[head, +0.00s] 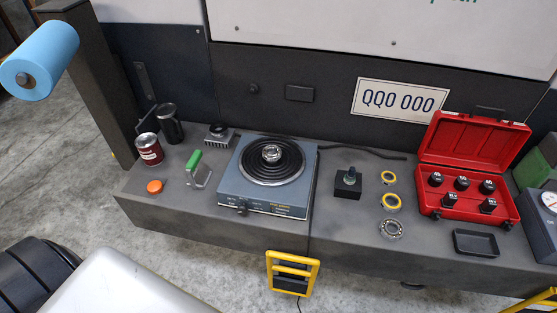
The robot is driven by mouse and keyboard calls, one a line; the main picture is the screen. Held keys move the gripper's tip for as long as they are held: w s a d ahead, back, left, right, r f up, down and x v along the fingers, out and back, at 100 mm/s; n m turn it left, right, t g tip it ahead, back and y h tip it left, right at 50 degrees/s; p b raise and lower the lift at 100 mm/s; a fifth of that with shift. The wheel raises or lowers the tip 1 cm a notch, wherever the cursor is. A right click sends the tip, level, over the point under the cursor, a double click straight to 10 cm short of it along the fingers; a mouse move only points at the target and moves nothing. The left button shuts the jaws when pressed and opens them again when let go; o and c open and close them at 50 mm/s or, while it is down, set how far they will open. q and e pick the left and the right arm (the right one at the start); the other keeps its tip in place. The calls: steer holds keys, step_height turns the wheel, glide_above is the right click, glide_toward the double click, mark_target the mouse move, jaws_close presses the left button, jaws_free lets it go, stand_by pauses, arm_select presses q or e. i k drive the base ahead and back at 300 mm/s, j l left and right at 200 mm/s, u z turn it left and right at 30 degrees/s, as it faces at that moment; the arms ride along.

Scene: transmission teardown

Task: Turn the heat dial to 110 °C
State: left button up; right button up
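The heater (230,190) is a blue-grey hot plate with a round black ringed top, standing on the bench left of the middle. A small metal piece (271,153) sits at the centre of its top. A small dark knob (242,209) shows on its front face, left of a panel with small lettering; it looks like the heat dial. Its pointer and the scale marks are too small to read. Neither of my grippers can be made out in the head view.
On the grey bench (345,235), a green-handled tool (195,163), an orange cap (155,186) and cans stand left of the heater. A black block (348,183), several rings and an open red case (468,145) lie right.

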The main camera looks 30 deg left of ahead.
mark_target(243, 210)
steer(key=u, duration=1.15)
